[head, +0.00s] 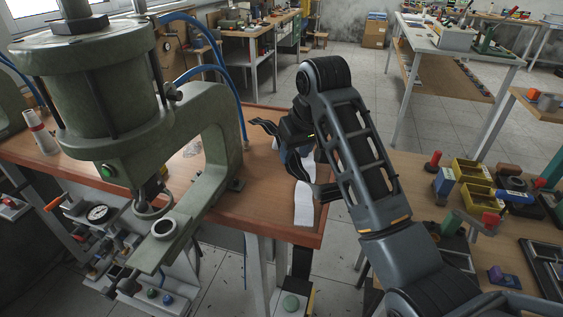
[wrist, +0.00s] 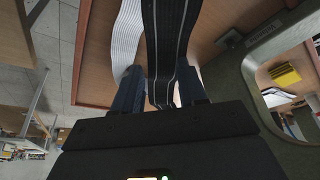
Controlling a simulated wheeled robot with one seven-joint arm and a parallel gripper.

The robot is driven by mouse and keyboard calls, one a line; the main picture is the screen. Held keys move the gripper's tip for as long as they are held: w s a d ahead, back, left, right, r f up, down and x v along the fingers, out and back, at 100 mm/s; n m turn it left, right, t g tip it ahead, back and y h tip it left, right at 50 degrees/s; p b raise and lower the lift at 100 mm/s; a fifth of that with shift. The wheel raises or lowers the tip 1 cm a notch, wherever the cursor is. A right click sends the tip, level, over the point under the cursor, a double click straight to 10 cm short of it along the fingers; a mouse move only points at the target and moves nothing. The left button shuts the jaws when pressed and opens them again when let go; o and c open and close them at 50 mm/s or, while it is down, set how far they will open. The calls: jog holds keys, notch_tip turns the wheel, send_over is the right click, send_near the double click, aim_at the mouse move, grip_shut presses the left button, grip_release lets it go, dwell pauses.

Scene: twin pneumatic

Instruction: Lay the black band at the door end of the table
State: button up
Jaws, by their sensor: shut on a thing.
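The black band (wrist: 166,40) has thin pale stripes along it and runs away from between my fingers in the wrist view. My gripper (wrist: 160,88) is shut on it. In the head view my gripper (head: 294,156) is over the right end of the brown table (head: 262,208), and dark ends of the black band (head: 264,126) stick out on both sides of it. A white band (head: 304,206) lies along the table's right edge, partly hidden behind my gripper. The white band (wrist: 127,40) shows beside the black one in the wrist view. No door shows clearly.
A green press (head: 208,110) with blue hoses stands on the table to the left of my gripper. A bench (head: 400,185) with yellow bins and tools stands at the right. Tiled floor (head: 345,85) is open behind the table.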

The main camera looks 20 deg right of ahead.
send_over(279, 169)
jog(key=s, duration=0.1)
jog(key=f, duration=0.4)
jog(key=shift+s+f+p, duration=0.1)
jog(key=shift+s+p, duration=0.1)
jog(key=shift+p, duration=0.1)
jog(key=shift+d+f+p, duration=0.1)
jog(key=shift+f+p, duration=0.3)
jog(key=shift+f, duration=1.7)
jog(key=o, duration=1.1)
jog(key=shift+c, duration=0.2)
jog(key=shift+r, duration=0.1)
jog(key=v, duration=1.2)
jog(key=shift+b, duration=0.4)
